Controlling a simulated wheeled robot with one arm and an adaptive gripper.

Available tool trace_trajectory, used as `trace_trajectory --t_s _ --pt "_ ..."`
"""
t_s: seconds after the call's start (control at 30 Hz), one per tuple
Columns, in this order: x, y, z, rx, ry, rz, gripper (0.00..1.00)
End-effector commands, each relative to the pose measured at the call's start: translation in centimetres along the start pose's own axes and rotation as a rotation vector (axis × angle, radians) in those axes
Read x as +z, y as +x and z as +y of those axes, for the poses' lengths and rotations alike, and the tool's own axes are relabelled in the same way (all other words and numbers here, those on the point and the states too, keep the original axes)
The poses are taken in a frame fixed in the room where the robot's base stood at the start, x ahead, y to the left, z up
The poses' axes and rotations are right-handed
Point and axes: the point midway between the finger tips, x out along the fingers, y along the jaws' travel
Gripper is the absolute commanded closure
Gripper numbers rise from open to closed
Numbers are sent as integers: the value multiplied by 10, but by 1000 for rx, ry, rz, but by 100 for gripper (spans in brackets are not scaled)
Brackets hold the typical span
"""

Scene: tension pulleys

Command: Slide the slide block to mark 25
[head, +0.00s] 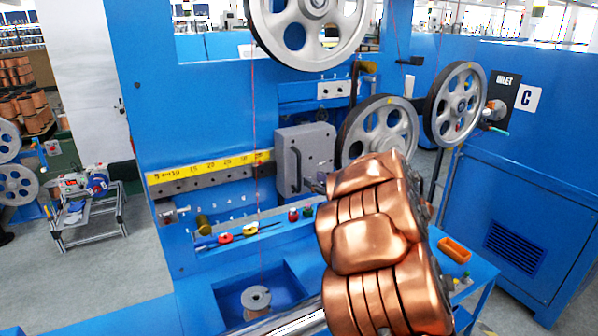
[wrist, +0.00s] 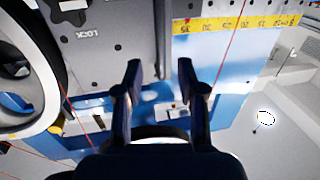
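The slide block (head: 306,156) is a grey box with a dark vertical handle (head: 294,172), on a horizontal rail. The yellow scale (head: 208,167) runs left from it; the block's left edge stands by the scale's high end, right of 25. In the wrist view the block (wrist: 105,35) appears upside down at the top left. My gripper (wrist: 160,66) is open. The block's handle (wrist: 161,35) shows between its two fingers in the picture; I see no contact. In the head view my copper-coloured arm hides most of the gripper, just right of the handle.
A thin red wire (head: 254,115) hangs in front of the scale. Large grey pulleys (head: 380,130) stand right of the block. The rail left of the block looks clear.

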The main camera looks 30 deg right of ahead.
Motion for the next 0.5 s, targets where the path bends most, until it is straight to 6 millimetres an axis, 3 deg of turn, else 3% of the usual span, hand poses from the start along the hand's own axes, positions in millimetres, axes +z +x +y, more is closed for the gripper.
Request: trace_trajectory --t_s 0.17,0.5 --pt "-1 14 -2 -11 5 3 61" --pt "-1 59 -2 -9 4 2 61"
